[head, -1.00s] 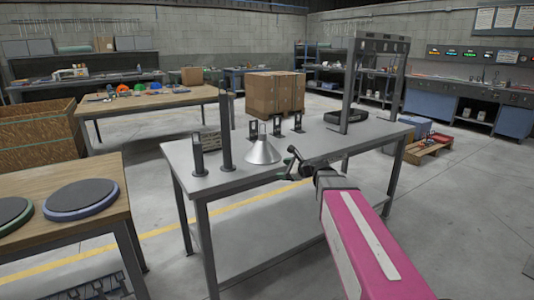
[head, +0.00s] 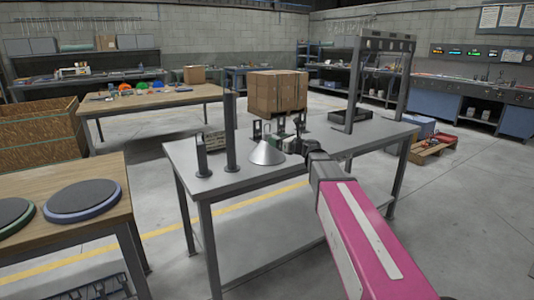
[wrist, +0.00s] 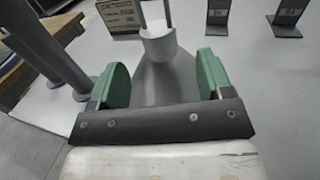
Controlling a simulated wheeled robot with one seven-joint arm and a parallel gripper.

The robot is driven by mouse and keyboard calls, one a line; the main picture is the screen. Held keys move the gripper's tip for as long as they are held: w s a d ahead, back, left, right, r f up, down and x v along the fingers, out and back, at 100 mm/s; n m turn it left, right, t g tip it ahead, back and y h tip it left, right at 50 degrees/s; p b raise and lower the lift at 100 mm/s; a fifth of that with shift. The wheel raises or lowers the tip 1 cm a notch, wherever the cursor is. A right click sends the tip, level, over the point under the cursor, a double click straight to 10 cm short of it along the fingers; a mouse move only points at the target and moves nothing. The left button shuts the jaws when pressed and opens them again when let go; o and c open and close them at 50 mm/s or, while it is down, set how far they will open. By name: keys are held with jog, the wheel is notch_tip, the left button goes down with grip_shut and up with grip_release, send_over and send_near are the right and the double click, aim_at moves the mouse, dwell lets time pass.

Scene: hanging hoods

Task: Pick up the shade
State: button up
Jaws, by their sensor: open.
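The shade (head: 267,153) is a grey metal cone standing wide end down on the grey workbench (head: 225,183), with a thin loop at its top. In the wrist view the shade (wrist: 163,85) shows between the green finger pads, its narrow neck and pale loop just beyond them. My gripper (wrist: 163,82) is open, with a pad on each side of the cone and a gap visible beside it. In the head view my gripper (head: 295,146) is at the right side of the shade, partly hidden by my wrist.
A dark post (head: 230,132) and a shorter upright holder (head: 202,156) stand left of the shade. Small dark stands (head: 257,131) are behind it. The bench front is clear.

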jog(key=x, duration=0.6)
jog(key=shift+w+a, duration=0.15)
jog(key=shift+a, duration=0.05)
grip_shut()
jog(key=shift+r, duration=0.15)
